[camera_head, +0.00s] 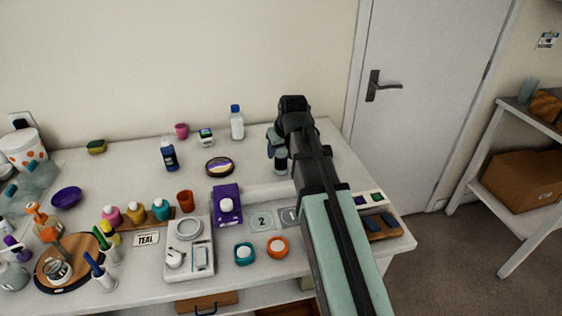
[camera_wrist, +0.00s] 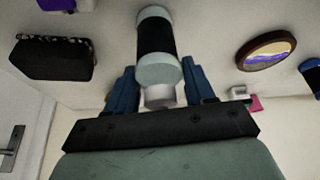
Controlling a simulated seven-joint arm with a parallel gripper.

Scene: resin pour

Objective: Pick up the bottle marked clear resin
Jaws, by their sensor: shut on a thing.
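My gripper (camera_head: 279,150) is at the back right of the table, partly behind my own arm. In the wrist view its two blue fingers (camera_wrist: 160,90) are shut on a bottle (camera_wrist: 154,42) with a wide black band and pale ends. The fingers are around its pale cap end. The same bottle shows below the gripper in the head view (camera_head: 281,164). No writing on it can be read. I cannot tell whether its base touches the table.
A clear bottle with a blue cap (camera_head: 237,124) and a dark blue bottle (camera_head: 168,156) stand to the left. A round wooden-rimmed disc (camera_head: 219,167) lies nearby. A black box (camera_wrist: 50,58) lies beside the bottle in the wrist view. A white scale (camera_head: 189,262) stands at the front.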

